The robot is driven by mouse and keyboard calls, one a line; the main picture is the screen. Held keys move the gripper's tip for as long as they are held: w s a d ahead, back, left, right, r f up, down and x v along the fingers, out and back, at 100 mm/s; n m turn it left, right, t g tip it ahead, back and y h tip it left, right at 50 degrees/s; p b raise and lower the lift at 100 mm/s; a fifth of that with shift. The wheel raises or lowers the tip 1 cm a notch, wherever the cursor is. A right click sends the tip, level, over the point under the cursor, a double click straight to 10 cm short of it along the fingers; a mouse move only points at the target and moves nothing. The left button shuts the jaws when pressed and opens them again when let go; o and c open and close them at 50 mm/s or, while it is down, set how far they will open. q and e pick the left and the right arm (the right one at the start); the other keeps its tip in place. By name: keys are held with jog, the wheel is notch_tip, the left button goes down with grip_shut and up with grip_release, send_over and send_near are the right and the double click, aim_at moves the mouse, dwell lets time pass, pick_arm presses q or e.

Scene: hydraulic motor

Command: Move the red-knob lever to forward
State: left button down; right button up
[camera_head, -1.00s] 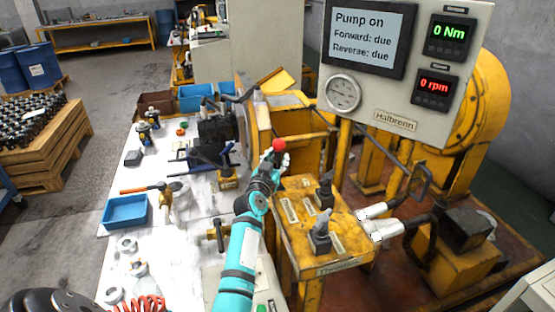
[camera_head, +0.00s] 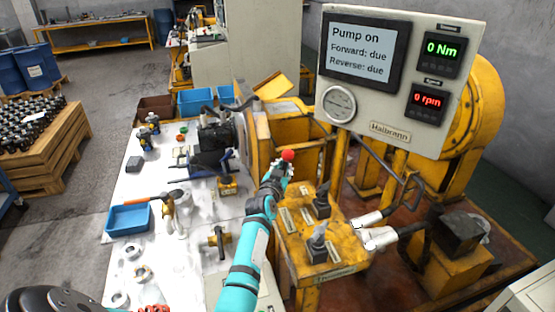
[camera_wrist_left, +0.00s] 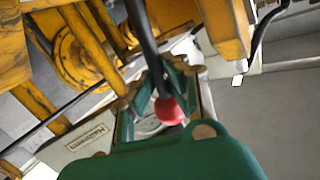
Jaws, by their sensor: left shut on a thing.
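The red knob (camera_head: 288,156) tops a lever at the far side of the yellow valve stand (camera_head: 345,262). My left gripper (camera_head: 281,168) is at the knob, its arm reaching up from the bottom of the head view. In the left wrist view the red knob (camera_wrist_left: 170,110) and its dark shaft (camera_wrist_left: 143,38) lie between the fingers, and the left gripper (camera_wrist_left: 158,88) is shut on the lever. The lever's base is hidden by the gripper and arm. The display (camera_head: 364,51) reads "Pump on", "Forward: due", "Reverse: due". My right gripper is not in view.
Two other dark-handled levers, a farther one (camera_head: 322,200) and a nearer one (camera_head: 317,242), stand on the same stand. White-ended hose fittings (camera_head: 378,237) are to its right. The white workbench (camera_head: 190,262) with parts and a blue tray (camera_head: 129,218) lies left.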

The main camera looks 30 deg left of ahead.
pick_arm(q)
jog(key=shift+w+d+f+m+g+p, duration=0.25)
jog(key=shift+w+d+m+g+p, duration=0.15)
jog(key=shift+w+d+m+p, duration=0.15)
jog(key=shift+w+d+f+m+g+p, duration=0.25)
jog(key=shift+w+d+m+g+p, duration=0.2)
jog(key=shift+w+m+p, duration=0.15)
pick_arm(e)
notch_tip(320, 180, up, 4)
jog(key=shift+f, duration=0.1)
pick_arm(q)
jog(key=c, duration=1.3)
grip_release()
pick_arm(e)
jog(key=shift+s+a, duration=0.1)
pick_arm(q)
jog(key=v, duration=1.2)
jog(key=shift+d, duration=0.1)
